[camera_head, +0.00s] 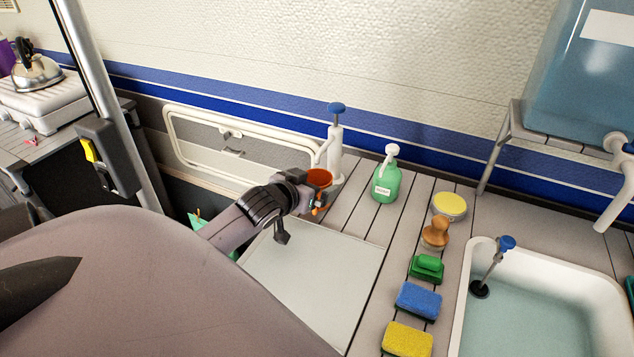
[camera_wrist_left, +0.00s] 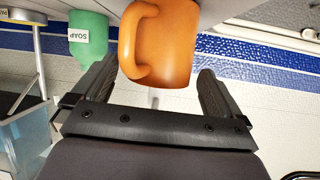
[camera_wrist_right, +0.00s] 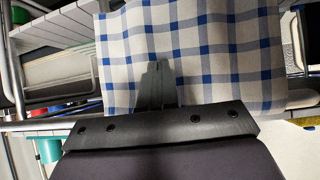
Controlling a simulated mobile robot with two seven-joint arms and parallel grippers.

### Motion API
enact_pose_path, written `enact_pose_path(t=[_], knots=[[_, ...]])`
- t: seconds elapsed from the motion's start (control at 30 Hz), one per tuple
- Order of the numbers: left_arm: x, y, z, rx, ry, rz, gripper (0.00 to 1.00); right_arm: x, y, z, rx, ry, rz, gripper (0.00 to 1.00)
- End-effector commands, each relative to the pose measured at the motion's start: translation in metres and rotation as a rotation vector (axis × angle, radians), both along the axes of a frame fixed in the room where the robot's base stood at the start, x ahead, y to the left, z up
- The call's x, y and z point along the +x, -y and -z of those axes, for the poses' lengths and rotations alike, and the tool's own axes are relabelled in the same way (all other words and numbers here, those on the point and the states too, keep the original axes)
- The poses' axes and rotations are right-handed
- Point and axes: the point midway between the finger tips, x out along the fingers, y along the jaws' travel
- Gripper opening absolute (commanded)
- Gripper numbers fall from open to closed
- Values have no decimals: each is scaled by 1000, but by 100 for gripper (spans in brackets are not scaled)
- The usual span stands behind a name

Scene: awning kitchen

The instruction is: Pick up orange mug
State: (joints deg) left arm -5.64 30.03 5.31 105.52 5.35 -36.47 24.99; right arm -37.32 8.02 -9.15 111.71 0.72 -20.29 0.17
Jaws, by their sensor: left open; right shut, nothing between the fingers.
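The orange mug (camera_head: 320,177) stands on the slatted counter, just beyond the white board and beside the white pump tap; my left gripper partly hides it in the head view. In the left wrist view the orange mug (camera_wrist_left: 160,45) is upside down in the picture, between the open fingers of my left gripper (camera_wrist_left: 152,85), its handle turned to the left. The fingers are apart on either side of it. I cannot tell whether they touch it. My left gripper (camera_head: 312,198) shows at the mug in the head view. My right gripper (camera_wrist_right: 157,85) is shut and empty in front of a checked cloth.
A green soap bottle (camera_head: 384,184) stands right of the mug, and the white pump tap (camera_head: 335,150) stands close behind it. A brush, sponges and a sink (camera_head: 540,310) are farther right. The white board (camera_head: 315,285) is bare. The checked cloth (camera_wrist_right: 200,50) hangs near my right gripper.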

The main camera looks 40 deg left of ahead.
Motion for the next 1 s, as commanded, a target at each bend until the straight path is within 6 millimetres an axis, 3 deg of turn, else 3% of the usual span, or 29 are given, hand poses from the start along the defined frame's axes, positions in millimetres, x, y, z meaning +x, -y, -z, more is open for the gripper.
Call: enact_pose_path(t=[0.2, 0.53, 0.7, 1.0], knots=[[18, -4, 7, 0, 0, -1, 100, 0, 0, -2, 0, 0, 0, 0], [22, -5, 9, 0, 0, 0, 100, 0, 0, -2, -1, 0, 1, 0], [21, -5, 9, 0, 0, 0, 46, 0, 0, -2, -1, 0, 1, 0], [21, -5, 8, 0, 1, 0, 45, 0, 0, -2, 0, 1, 1, 0]])
